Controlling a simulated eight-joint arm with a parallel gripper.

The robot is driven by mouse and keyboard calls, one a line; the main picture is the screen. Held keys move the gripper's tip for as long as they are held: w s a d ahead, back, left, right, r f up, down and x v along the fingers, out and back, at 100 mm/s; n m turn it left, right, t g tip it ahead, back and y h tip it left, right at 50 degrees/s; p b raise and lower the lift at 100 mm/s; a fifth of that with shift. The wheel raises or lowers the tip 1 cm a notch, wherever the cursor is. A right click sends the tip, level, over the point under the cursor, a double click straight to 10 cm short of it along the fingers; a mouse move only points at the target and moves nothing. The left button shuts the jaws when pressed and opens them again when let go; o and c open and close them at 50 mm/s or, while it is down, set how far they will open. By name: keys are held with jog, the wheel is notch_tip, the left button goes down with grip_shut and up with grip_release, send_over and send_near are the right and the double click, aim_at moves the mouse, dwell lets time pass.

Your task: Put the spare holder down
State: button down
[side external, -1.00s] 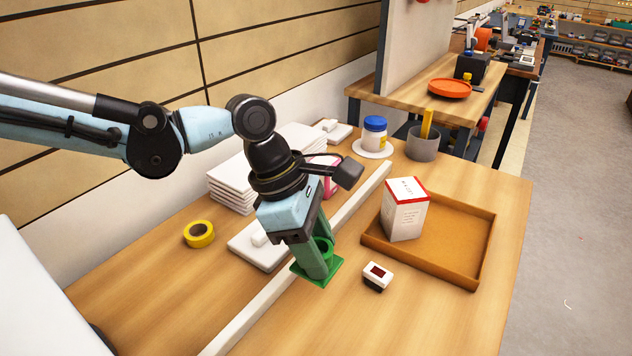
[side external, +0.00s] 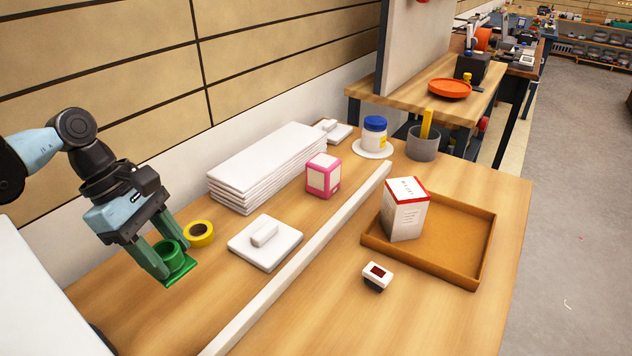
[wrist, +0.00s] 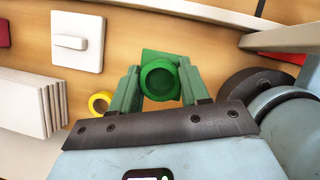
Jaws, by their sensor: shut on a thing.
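The spare holder is a green round cup on a square green base plate (side external: 171,258). It also shows in the wrist view (wrist: 160,80). My gripper (side external: 167,258) is shut on it, with one finger on each side of the cup. The holder is at the left end of the wooden table, just in front of the yellow tape roll. I cannot tell whether its base touches the table or hangs a little above it.
A yellow tape roll (side external: 199,233) lies close behind the holder. A white lidded plate (side external: 265,243), a stack of white panels (side external: 268,165) and a pink box (side external: 323,176) are to the right. A long white rail (side external: 300,270) crosses the table. The table's near left is clear.

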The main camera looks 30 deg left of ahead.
jog(key=shift+f, duration=4.9)
jog(key=c, duration=0.5)
grip_release()
jog(key=shift+c, duration=0.2)
jog(key=shift+r, duration=0.1)
